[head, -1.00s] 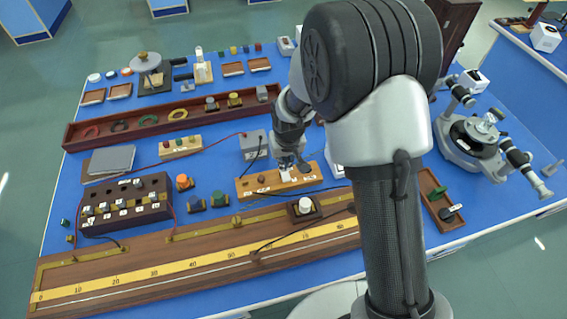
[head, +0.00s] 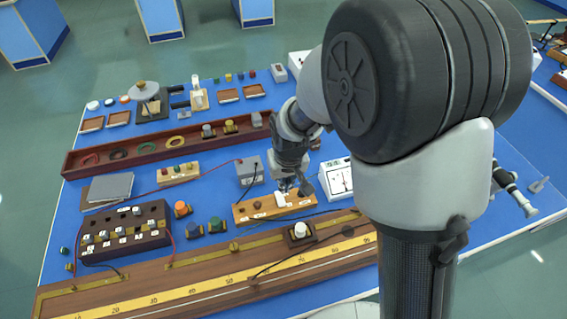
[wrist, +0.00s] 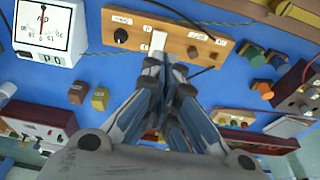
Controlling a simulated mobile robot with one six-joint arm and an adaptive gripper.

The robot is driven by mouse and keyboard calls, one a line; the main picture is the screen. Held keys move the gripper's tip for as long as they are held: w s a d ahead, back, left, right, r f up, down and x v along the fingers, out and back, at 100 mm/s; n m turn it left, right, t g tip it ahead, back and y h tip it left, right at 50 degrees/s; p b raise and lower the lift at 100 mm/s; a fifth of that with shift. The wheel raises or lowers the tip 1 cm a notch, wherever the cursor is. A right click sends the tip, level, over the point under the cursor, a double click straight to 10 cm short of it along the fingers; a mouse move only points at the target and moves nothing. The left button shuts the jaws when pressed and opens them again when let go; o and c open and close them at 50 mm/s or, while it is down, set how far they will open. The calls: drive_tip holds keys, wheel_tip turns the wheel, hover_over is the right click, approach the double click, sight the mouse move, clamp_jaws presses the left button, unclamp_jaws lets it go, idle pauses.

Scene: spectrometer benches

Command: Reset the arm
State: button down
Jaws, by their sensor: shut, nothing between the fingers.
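My arm reaches over the blue bench in the head view. My gripper (head: 287,185) points down just above a small wooden switch board (head: 244,211). In the wrist view my gripper (wrist: 168,62) has its fingers together and empty. Its tips are close to the white rocker (wrist: 158,40) on the wooden board (wrist: 186,42); I cannot tell whether they touch it. The board also carries a dark knob (wrist: 120,36) and paper labels.
A white dial meter (head: 338,178) stands right of the gripper and a grey box (head: 249,170) behind it. A long wooden scale board (head: 190,281) lies in front. A resistance box (head: 124,232) stands at left. Black wires cross near the board.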

drive_tip(key=s+d+r, duration=0.3)
drive_tip(key=d+r, duration=0.1)
drive_tip(key=r, duration=0.5)
drive_tip(key=s+d+r+m+t, duration=0.1)
drive_tip(key=s+d+r, duration=0.3)
drive_tip(key=s, duration=0.6)
drive_tip(key=s+d+r+m+t, duration=0.1)
drive_tip(key=s+d+r, duration=0.4)
drive_tip(key=s, duration=0.5)
wheel_tip(320, 180, up, 2)
drive_tip(key=shift+d+r+m+h, duration=0.1)
drive_tip(key=shift+d+m+h, duration=0.15)
drive_tip(key=shift+m+h, duration=0.25)
